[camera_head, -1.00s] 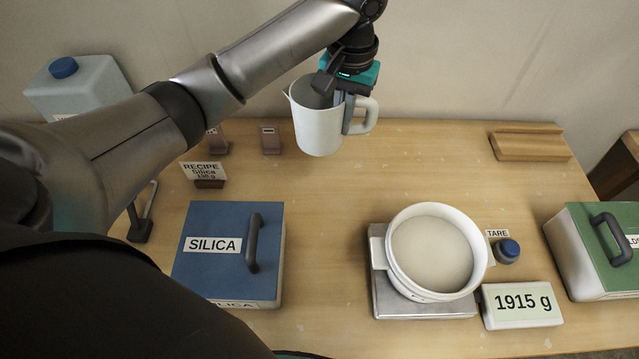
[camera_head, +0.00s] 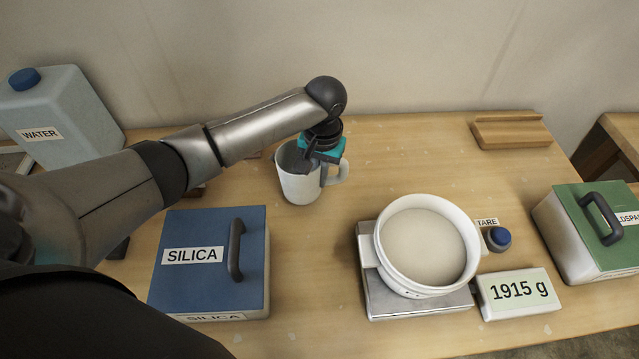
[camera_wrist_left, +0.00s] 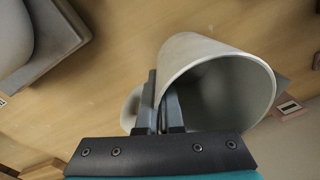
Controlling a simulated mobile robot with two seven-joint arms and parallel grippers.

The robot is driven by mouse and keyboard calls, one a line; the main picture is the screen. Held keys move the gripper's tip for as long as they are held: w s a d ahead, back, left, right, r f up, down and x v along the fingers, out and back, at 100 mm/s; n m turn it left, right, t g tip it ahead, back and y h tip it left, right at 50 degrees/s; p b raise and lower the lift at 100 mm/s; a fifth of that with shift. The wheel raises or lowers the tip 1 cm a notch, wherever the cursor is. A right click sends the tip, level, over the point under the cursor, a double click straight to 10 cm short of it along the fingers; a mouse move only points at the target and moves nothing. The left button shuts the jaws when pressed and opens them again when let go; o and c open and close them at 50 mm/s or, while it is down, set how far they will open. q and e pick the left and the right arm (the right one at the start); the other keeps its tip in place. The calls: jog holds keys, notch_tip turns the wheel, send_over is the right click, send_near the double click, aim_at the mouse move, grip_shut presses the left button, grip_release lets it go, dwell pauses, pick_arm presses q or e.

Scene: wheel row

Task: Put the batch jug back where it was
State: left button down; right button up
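The batch jug (camera_head: 299,188) is a white pouring jug, upright near the back middle of the table. My left gripper (camera_head: 323,174) reaches down to its handle side, fingers close together and shut on it. My right gripper is not in view.
A blue-lidded silica box (camera_head: 205,285) stands in front of the jug, left. A scale (camera_head: 370,295) bears a white tub (camera_head: 383,265), beside a 1915 g display (camera_head: 520,295). A water canister (camera_head: 70,115) stands back left, a wooden block (camera_head: 510,133) back right. Table right of the jug is clear.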

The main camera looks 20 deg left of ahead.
aim_at(319, 194)
pick_arm(q)
jog(key=shift+f, duration=1.35)
jog(key=shift+f, duration=0.1)
jog(key=c, duration=1.1)
grip_release()
jog(key=r, duration=0.4)
jog(key=r+p, duration=0.1)
jog(key=r, duration=0.3)
jog(key=r+p, duration=0.1)
jog(key=r, duration=0.3)
jog(key=shift+s+d+r, duration=0.1)
jog(key=shift+d+r, duration=0.05)
jog(key=shift+d, duration=0.15)
